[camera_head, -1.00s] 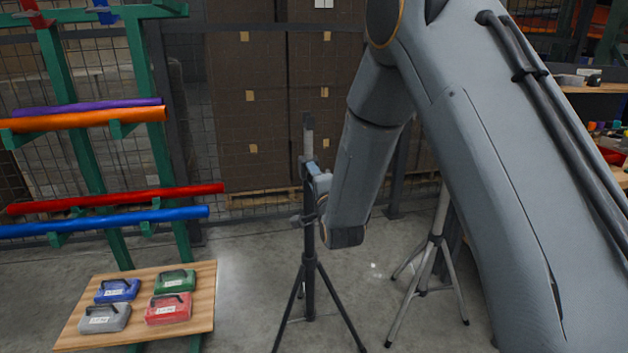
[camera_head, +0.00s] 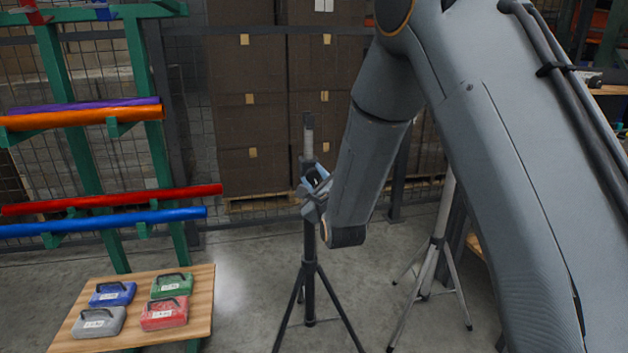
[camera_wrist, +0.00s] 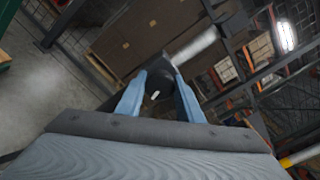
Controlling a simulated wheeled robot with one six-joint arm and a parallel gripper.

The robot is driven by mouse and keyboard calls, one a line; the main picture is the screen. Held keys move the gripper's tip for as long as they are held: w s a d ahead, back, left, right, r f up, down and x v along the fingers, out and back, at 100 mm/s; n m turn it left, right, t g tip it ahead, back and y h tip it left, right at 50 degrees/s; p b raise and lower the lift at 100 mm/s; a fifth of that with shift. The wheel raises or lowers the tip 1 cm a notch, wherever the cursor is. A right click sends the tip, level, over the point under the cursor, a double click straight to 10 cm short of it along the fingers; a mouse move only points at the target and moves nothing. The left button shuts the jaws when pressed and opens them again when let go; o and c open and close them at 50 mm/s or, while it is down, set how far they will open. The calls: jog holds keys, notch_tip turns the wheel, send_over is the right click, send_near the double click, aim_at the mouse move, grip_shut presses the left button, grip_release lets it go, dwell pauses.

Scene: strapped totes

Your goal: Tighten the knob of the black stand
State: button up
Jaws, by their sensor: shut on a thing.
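The black stand (camera_head: 309,279) is upright on its tripod legs in the middle of the head view, with a paler upper tube (camera_head: 308,133). That tube runs to the upper right in the wrist view (camera_wrist: 196,46). My gripper (camera_head: 311,181) is at the stand's collar, just below the pale tube. In the wrist view its two blue fingers (camera_wrist: 160,82) are on both sides of the dark knob (camera_wrist: 158,104) and shut on it. The fingers and my arm hide part of the knob and collar. How tight the knob is cannot be seen.
A grey tripod stand (camera_head: 437,240) is behind my arm at the right. At the left, a green rack holds coloured tubes (camera_head: 110,192) above a wooden board (camera_head: 203,297) with several handled cases. Stacked boxes (camera_head: 250,130) stand behind. Floor is clear between board and black stand.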

jog(key=shift+m, duration=1.2)
jog(key=o, duration=1.1)
jog(key=shift+c, duration=0.2)
jog(key=v, duration=0.7)
jog(key=shift+s+d, duration=0.2)
jog(key=shift+s, duration=0.2)
